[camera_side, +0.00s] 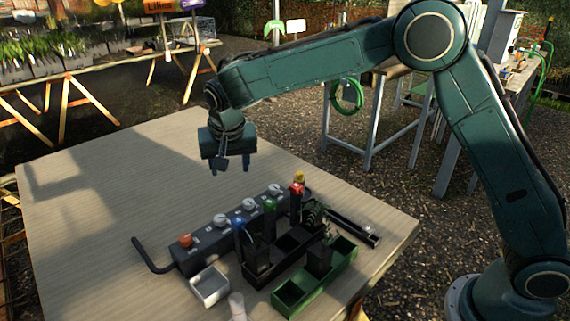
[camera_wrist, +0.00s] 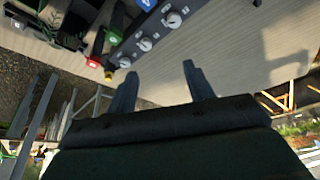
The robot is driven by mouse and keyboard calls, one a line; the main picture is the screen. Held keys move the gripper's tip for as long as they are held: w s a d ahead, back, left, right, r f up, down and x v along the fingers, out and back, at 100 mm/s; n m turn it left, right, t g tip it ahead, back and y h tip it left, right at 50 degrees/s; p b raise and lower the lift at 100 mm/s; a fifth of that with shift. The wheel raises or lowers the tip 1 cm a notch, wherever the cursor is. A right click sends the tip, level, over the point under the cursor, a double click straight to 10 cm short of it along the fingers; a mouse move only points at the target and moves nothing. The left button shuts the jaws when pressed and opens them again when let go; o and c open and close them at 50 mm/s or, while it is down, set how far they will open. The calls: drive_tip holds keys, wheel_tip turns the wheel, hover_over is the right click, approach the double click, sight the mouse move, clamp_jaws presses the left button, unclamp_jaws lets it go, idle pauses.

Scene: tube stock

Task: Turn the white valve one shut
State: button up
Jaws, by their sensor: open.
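A dark valve bar (camera_side: 205,245) lies on the table and also shows in the wrist view (camera_wrist: 190,8). It carries one orange knob (camera_side: 185,240) at its left end and white knobs (camera_side: 248,204) along its top. The white knobs also show in the wrist view (camera_wrist: 145,44). Their labels are too small to read, so I cannot tell which is valve one. My gripper (camera_side: 228,172) points down, open and empty, above the table behind the bar. It is apart from every knob. In the wrist view my open fingers (camera_wrist: 157,78) have bare table between them.
Tubes with red (camera_side: 297,190), green (camera_side: 270,206) and blue (camera_side: 238,225) tops stand close in front of the bar. A black tray, a green tray (camera_side: 345,262) and a small white dish (camera_side: 210,287) are nearby. The table's (camera_side: 100,190) left and back are clear.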

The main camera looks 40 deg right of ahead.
drive_tip(key=s+d+r+n, duration=0.1)
drive_tip(key=s+d+r, duration=0.4)
drive_tip(key=s+r, duration=0.1)
drive_tip(key=shift+d+r+y, duration=0.25)
drive_tip(key=shift+r+y, duration=0.05)
drive_tip(key=shift+r, duration=0.3)
drive_tip(key=n+g+y, duration=0.2)
drive_tip(key=n+y, duration=0.4)
drive_tip(key=n, duration=1.2)
hover_over(220, 217)
drive_tip(key=s+d, duration=0.3)
drive_tip(key=d, duration=0.2)
wheel_tip(220, 217, down, 14)
drive_tip(key=r, duration=0.1)
drive_tip(key=shift+w+f, duration=0.2)
drive_tip(key=shift+f, duration=0.05)
drive_tip(key=shift+h, duration=0.3)
drive_tip(key=shift+x, duration=6.85)
